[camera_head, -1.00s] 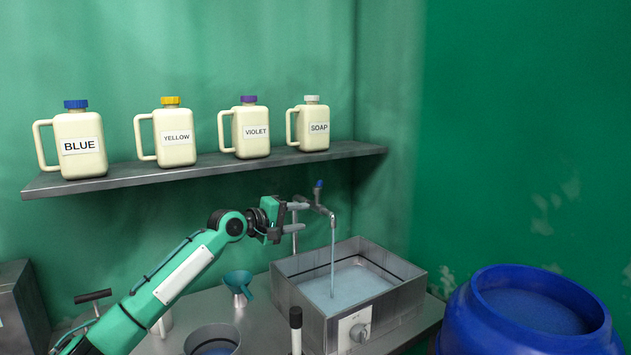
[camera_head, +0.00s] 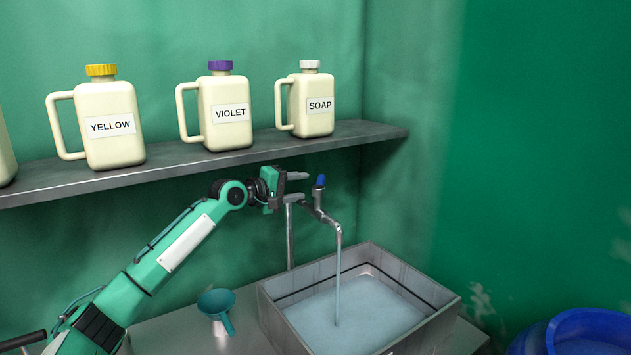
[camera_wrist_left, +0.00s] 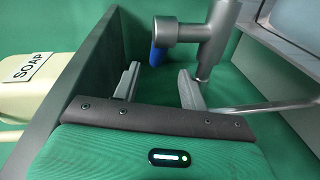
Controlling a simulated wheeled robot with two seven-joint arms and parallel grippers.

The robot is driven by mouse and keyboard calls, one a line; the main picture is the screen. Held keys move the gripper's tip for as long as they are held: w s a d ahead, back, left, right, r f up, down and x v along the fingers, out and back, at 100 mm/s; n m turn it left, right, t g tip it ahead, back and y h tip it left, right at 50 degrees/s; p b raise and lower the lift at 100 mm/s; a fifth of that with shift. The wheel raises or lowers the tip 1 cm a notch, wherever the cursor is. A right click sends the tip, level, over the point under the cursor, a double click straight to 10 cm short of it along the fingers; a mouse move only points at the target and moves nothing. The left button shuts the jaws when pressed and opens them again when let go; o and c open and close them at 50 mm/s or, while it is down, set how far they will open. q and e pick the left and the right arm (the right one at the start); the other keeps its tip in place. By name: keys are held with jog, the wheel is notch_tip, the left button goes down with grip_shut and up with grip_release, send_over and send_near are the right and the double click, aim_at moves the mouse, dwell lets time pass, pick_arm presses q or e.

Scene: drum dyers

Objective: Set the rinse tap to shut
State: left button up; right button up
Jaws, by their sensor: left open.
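The rinse tap (camera_head: 318,205) is a grey metal pipe with a spout and a small handle with a blue end (camera_head: 320,181). The handle stands up from the tap in the head view. Water runs from the spout into the grey sink (camera_head: 285,292). My left gripper (camera_head: 304,187) is open and empty, just left of the handle. In the left wrist view, the blue handle end (camera_wrist_left: 158,56) sits just beyond the two open fingertips (camera_wrist_left: 158,76), roughly between their lines. I cannot tell whether they touch. My right gripper is not in view.
A shelf (camera_head: 190,160) runs just above my left gripper and holds several cream jugs, including the soap jug (camera_head: 311,108). A blue drum (camera_head: 590,330) is at the lower right.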

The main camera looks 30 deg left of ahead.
aim_at(320, 185)
pick_arm(q)
jog(key=p+x, duration=0.2)
jog(key=x, duration=0.4)
jog(key=shift+w+d+r, duration=0.15)
jog(key=shift+d, duration=0.1)
grip_shut()
